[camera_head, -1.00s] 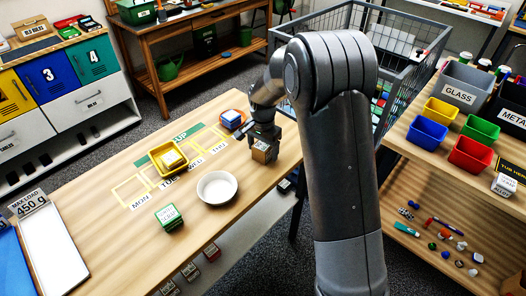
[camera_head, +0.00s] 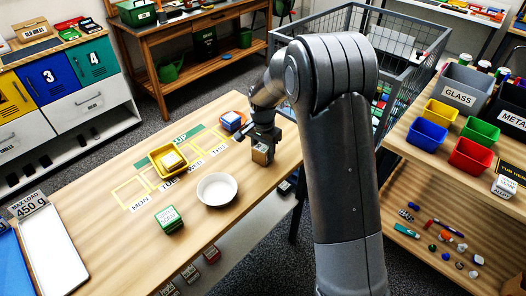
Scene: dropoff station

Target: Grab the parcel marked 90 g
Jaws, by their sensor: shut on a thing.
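My gripper (camera_head: 262,143) is at the right end of the wooden table (camera_head: 118,240), shut on a small brown parcel (camera_head: 261,155). The parcel is upright between the fingers, at or just above the table top; I cannot tell if it touches. Its marking is too small to read. A green parcel (camera_head: 169,219) with a white label stands at the table's front. A white parcel (camera_head: 172,161) lies in a yellow tray (camera_head: 158,168). A blue-and-white parcel (camera_head: 232,118) sits in an orange dish (camera_head: 242,124) behind my gripper. No weight mark is legible on these parcels.
A white bowl (camera_head: 217,188) stands left of my gripper. A white tray (camera_head: 52,250) by a "MAX LOAD 450 g" sign (camera_head: 31,205) is at the left end. A wire cage (camera_head: 345,18) stands behind, and a shelf with coloured bins (camera_head: 470,155) is at right. The table's front middle is clear.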

